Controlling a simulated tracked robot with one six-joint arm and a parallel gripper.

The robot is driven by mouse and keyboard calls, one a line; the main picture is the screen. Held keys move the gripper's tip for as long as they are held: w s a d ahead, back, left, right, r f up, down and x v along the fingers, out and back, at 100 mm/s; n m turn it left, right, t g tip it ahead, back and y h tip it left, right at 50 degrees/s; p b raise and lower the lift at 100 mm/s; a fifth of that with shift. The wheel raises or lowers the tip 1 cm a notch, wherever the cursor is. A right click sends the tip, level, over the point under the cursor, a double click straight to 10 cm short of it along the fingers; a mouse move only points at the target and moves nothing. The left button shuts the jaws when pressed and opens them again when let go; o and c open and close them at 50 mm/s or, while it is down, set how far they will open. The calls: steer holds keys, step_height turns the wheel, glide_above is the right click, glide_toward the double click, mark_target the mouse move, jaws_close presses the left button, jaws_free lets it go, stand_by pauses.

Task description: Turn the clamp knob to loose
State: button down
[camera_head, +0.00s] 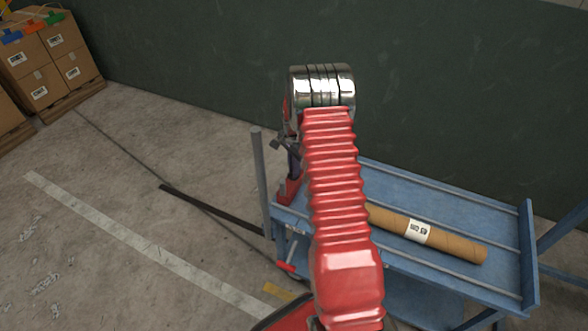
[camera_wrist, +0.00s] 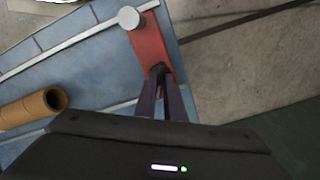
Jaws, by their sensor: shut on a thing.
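A red clamp (camera_head: 290,191) stands at the left end of the blue cart. In the wrist view it is a red bracket (camera_wrist: 151,42) at the cart's edge. My gripper (camera_wrist: 159,72) points at the bracket, its two dark fingers close together around a small dark part, the clamp knob. The fingers hide most of the knob, so its turn angle cannot be told. In the head view my red arm covers much of this area.
A grey upright post (camera_head: 260,185) stands beside the clamp; a grey round-ended piece (camera_wrist: 129,17) shows near the bracket. A cardboard tube (camera_head: 455,243) lies on the blue cart (camera_head: 480,204). Boxes (camera_head: 42,90) stand far left. The floor left of the cart is mostly clear.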

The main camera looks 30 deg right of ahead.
stand_by(0.3)
steer(key=c, duration=1.8)
jaws_free()
steer(key=shift+c, duration=0.2)
steer(key=shift+r, duration=0.15)
step_height(320, 180, up, 14)
steer(key=shift+f, duration=0.25)
